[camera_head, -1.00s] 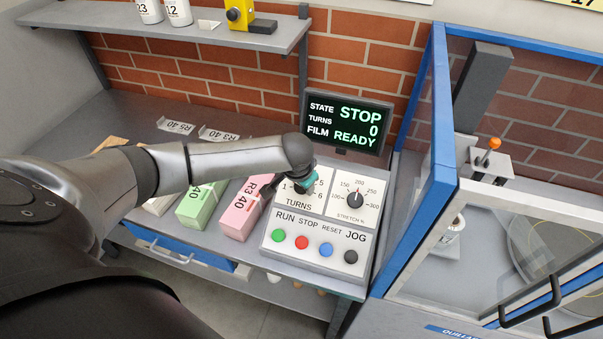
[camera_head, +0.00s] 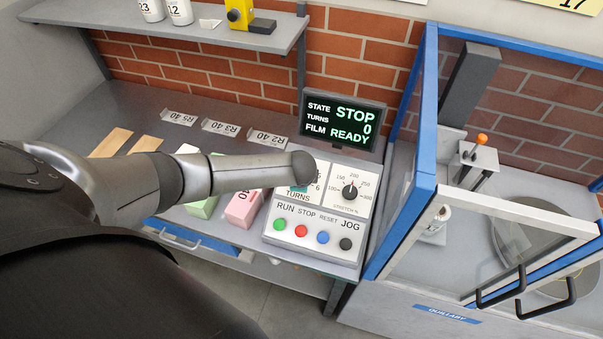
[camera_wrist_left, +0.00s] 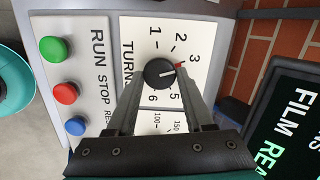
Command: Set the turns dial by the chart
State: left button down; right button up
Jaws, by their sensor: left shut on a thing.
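The turns dial (camera_wrist_left: 157,73) is a round black knob on a white plate numbered around it, seen in the left wrist view. Its white pointer line aims right, towards the gap between 3 and 5, where a finger hides the plate. My left gripper (camera_wrist_left: 158,82) is shut on the dial, a finger on either side. In the head view my left arm covers most of the turns plate (camera_head: 297,197). The screen (camera_head: 342,120) reads STATE STOP, TURNS 0, FILM READY. I cannot identify a chart; a cut-off sign (camera_head: 573,4) shows 17. My right gripper is out of view.
The stretch dial (camera_head: 350,191) sits right of the turns plate. Green (camera_head: 279,224), red (camera_head: 300,230), blue (camera_head: 323,237) and black (camera_head: 346,244) buttons line the front. A blue-framed clear enclosure (camera_head: 428,110) stands close on the right. Green and pink blocks lie left.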

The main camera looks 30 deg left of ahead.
pick_arm(q)
jog(key=m+p, duration=0.1)
jog(key=m, duration=0.2)
jog(key=shift+s, duration=0.15)
jog(key=m+t, duration=0.1)
jog(key=m, duration=0.2)
jog(key=shift+f+m, duration=0.15)
jog(key=shift+m, duration=0.15)
jog(key=m, duration=0.4)
jog(key=shift+s+m, duration=0.15)
jog(key=shift+m, duration=0.15)
jog(key=shift+s+a+f+m+t+h, duration=0.1)
jog(key=shift+m+t+h, duration=0.1)
jog(key=shift+m, duration=0.95)
jog(key=shift+m+t+h, duration=0.2)
jog(key=shift+m, duration=0.95)
jog(key=shift+c, duration=1.5)
grip_release()
